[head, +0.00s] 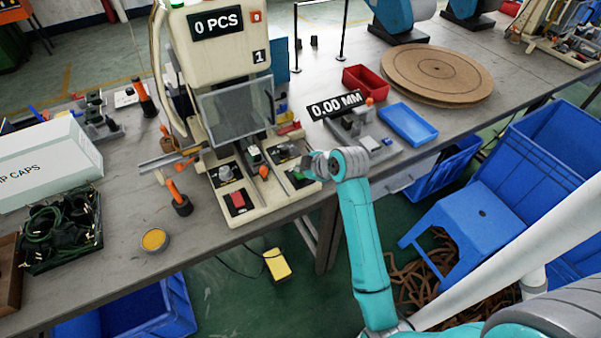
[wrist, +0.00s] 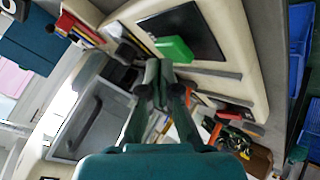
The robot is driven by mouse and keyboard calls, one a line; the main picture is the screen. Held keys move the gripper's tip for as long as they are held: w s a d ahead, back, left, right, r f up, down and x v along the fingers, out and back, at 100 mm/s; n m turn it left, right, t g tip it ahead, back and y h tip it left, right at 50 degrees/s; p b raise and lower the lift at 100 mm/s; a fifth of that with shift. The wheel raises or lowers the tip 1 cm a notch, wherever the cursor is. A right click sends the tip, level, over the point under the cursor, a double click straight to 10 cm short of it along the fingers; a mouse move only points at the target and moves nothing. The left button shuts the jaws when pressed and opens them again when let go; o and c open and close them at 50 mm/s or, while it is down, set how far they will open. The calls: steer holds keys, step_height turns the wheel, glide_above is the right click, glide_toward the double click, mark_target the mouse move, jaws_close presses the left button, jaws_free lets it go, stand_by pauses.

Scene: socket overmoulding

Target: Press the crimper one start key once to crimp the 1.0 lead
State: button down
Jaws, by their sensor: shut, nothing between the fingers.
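The crimper (head: 215,50) marked 1 stands on the bench, and its display (head: 215,24) reads 0 PCS. A green key (head: 298,174) sits on a black panel at the right front of its base, partly hidden by my gripper in the head view. The green key (wrist: 175,49) shows clearly in the wrist view, on the black panel (wrist: 185,22). My gripper (head: 312,164) is shut and empty, close beside the green key. Its fingertips (wrist: 159,70) show just below the key in the wrist view. I cannot tell whether they touch it.
A red key (head: 238,200) sits on another black panel at the left front of the base. A 0.00 MM gauge (head: 336,105), a red bin (head: 365,78) and a blue tray (head: 408,124) stand to the right. An orange-handled tool (head: 178,198) stands left of the crimper.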

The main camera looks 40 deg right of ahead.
steer(key=shift+f, duration=0.55)
stand_by(0.5)
stand_by(0.4)
steer(key=shift+r, duration=3.5)
